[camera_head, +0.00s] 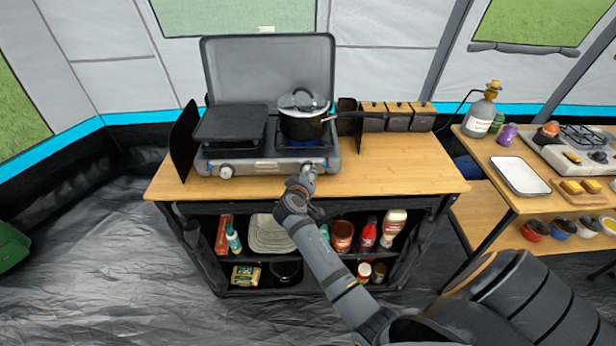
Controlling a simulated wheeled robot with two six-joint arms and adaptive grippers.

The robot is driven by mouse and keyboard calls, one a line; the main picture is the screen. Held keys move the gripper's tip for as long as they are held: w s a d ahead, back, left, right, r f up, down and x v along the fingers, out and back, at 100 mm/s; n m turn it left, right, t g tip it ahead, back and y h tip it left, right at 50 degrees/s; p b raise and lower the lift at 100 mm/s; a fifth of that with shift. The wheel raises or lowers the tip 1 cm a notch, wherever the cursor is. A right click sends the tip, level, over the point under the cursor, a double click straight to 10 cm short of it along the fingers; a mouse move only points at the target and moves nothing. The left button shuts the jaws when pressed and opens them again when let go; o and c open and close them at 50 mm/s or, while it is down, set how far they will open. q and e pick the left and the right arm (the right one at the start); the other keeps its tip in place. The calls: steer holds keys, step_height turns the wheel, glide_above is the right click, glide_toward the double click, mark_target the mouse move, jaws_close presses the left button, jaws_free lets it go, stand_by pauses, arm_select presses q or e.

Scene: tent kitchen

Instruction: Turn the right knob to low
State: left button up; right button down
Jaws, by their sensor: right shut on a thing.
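A grey two-burner camp stove (260,164) stands on the wooden counter with its lid up. The left knob (226,171) shows on its front panel. My right gripper (305,177) is at the right end of that panel, shut on the right knob, which is mostly hidden behind the fingers; its setting cannot be read. A black pot with a lid (303,118) sits on the right burner, where a blue flame glows beneath it. A dark griddle (231,124) covers the left burner. My left gripper is not in view.
Wooden canisters (397,117) stand right of the stove, near the pot's handle. The counter (400,165) is clear in front of them. A shelf below holds bottles and plates. A side table (490,180) with a white tray stands at right.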

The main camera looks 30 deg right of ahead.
steer(key=n+h+b, duration=0.2)
steer(key=n, duration=0.1)
steer(key=shift+a+f, duration=0.1)
steer(key=shift+f, duration=0.05)
steer(key=shift+w+n+h+b, duration=0.1)
steer(key=shift+n+h+b, duration=0.25)
steer(key=shift+n, duration=0.25)
steer(key=c, duration=1)
jaws_free()
steer(key=shift+o, duration=0.2)
